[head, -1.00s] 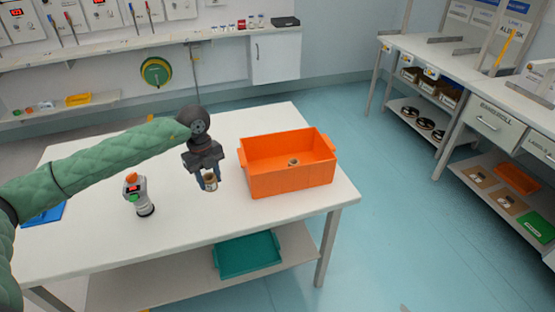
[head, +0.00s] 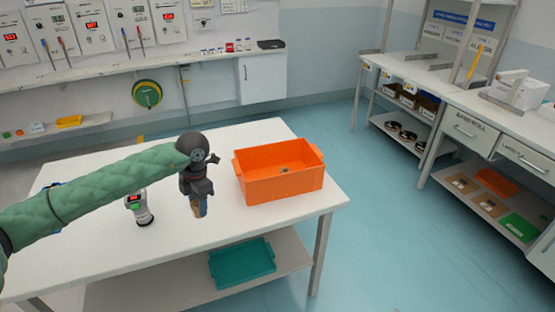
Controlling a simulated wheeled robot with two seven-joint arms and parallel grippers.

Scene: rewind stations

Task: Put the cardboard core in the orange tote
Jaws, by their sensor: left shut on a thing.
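The orange tote (head: 275,188) stands on the white table, right of my left gripper. A small brown item (head: 284,169) lies inside it on the floor of the tote. My left gripper (head: 200,212) points down over the table, a little left of the tote. It is shut on the cardboard core (head: 197,208), a small tan piece mostly hidden by the fingers. My right gripper is not in view.
A white and grey handheld device (head: 143,212) with a red display stands left of my gripper on the white table (head: 170,263). A teal tray (head: 243,263) lies on the shelf below. Benches with drawers (head: 470,133) stand at the right. The floor between is clear.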

